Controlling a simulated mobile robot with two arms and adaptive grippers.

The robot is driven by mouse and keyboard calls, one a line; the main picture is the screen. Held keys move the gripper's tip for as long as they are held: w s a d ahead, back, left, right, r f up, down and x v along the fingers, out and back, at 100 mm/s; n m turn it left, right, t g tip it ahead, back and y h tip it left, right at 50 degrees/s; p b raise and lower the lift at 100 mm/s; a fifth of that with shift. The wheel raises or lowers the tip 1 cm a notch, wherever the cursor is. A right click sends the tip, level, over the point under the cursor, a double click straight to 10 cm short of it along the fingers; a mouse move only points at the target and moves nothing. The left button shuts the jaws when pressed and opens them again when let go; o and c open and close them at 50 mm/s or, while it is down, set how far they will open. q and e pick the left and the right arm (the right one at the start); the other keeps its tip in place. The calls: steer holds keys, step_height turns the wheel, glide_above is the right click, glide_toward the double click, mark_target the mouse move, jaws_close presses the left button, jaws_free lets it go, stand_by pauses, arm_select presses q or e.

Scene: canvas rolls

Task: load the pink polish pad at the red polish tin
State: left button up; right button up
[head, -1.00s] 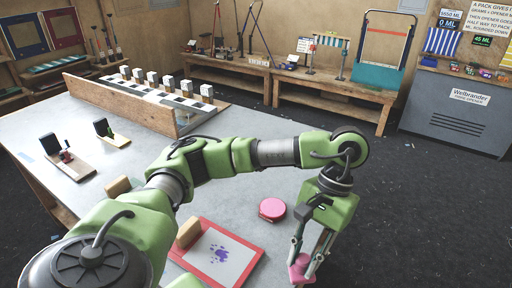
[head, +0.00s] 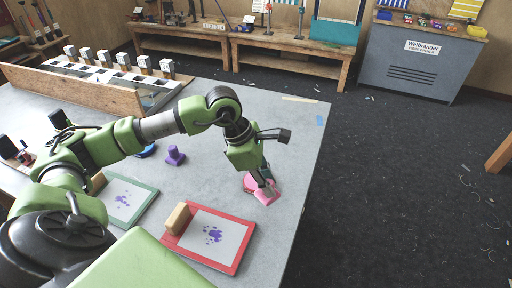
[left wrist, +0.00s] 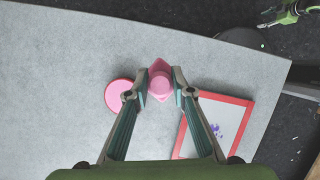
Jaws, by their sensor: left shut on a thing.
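My left gripper (head: 262,180) is shut on the pink polish pad (left wrist: 160,82), a small block with a knob on top. The pad also shows below the fingers in the head view (head: 267,197). The red polish tin (left wrist: 119,95), round and pinkish red, stands on the table just beside the pad. In the head view the tin (head: 248,183) is partly hidden behind the gripper. A small green-and-dark part, apparently my right gripper (left wrist: 283,14), shows at the top right.
A red-framed board (head: 236,262) with purple marks and a wooden block (head: 176,218) lies near the tin. A green-framed board (head: 150,190), a purple pad (head: 175,156) and a blue tin (head: 147,151) are further left. The table's right edge is close to the gripper.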

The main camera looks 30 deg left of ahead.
arm_select(q)
steer(key=shift+w+a+r+n, duration=0.15)
steer(key=shift+w+a+n, duration=0.2)
steer(key=shift+n, duration=0.55)
steer(key=w+a+r+n+t+y+p, duration=0.2)
steer(key=w+a+n+y, duration=0.3)
steer(key=n, duration=0.6)
steer(key=shift+s+a+f+n+b, duration=0.1)
steer(key=shift+a+f+n+b, duration=0.25)
steer(key=shift+f, duration=0.55)
steer(key=shift+w+a+f+n+b, duration=0.1)
steer(key=shift+a+f+n+b, duration=0.15)
steer(key=shift+f, duration=0.65)
steer(key=shift+s+a+f+n+b, duration=0.1)
steer(key=shift+a+f+n+b, duration=0.25)
steer(key=shift+f, duration=0.55)
arm_select(e)
steer(key=shift+a+r, duration=0.1)
steer(key=shift+a, duration=0.05)
arm_select(q)
steer(key=shift+d, duration=0.1)
arm_select(e)
steer(key=shift+a, duration=0.2)
arm_select(q)
steer(key=shift+f+b, duration=0.45)
steer(key=shift+b, duration=0.15)
arm_select(e)
steer(key=shift+f, duration=0.5)
